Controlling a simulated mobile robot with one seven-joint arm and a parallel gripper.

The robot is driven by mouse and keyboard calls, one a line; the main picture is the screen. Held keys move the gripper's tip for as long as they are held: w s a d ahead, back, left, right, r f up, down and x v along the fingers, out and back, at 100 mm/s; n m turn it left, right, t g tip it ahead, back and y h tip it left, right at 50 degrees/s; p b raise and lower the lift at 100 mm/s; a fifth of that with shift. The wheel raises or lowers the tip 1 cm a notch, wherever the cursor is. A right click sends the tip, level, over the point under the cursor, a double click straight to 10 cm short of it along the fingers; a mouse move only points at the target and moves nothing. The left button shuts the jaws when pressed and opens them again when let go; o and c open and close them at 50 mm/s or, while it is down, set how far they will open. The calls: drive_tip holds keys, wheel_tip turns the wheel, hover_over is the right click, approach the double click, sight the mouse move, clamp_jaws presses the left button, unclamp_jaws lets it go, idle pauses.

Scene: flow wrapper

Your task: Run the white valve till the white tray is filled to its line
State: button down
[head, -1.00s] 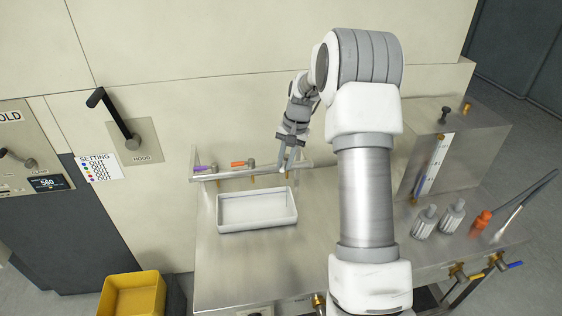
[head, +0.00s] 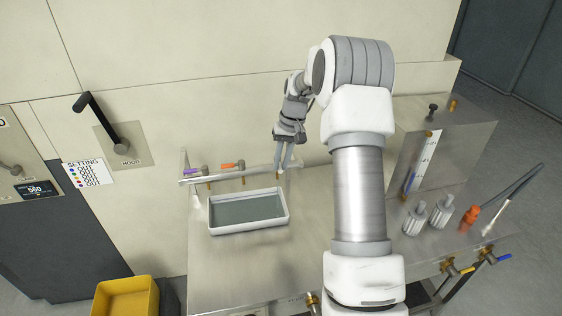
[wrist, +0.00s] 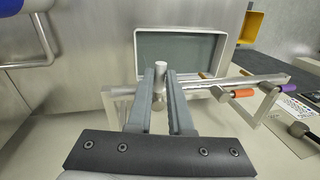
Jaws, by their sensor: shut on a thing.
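The white tray (head: 215,228) stands on the steel bench under the tap rail, and grey-green liquid (head: 248,209) covers its floor. In the wrist view the tray (wrist: 138,38) lies beyond the fingers, also with liquid in it. I cannot make out a fill line. My gripper (head: 284,163) is at the right end of the rail, above the tray's back right corner. In the wrist view my gripper (wrist: 160,88) is shut on the valve there, whose grey stem (wrist: 160,66) shows between the fingertips. Its white handle is mostly hidden by the fingers.
Orange (head: 228,165) and purple (head: 191,171) valves sit on the same rail to the left. A steel tank with a sight gauge (head: 422,165), two grey knobbed bottles (head: 441,211) and an orange-capped item (head: 469,216) stand at right. A yellow bin (head: 125,298) is at lower left.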

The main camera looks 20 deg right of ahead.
drive_tip(key=c, duration=0.8)
unclamp_jaws()
drive_tip(key=shift+c, duration=0.2)
drive_tip(key=s+d+r, duration=0.1)
drive_tip(key=d+r, duration=0.2)
drive_tip(key=r, duration=1.4)
drive_tip(key=shift+d, duration=0.1)
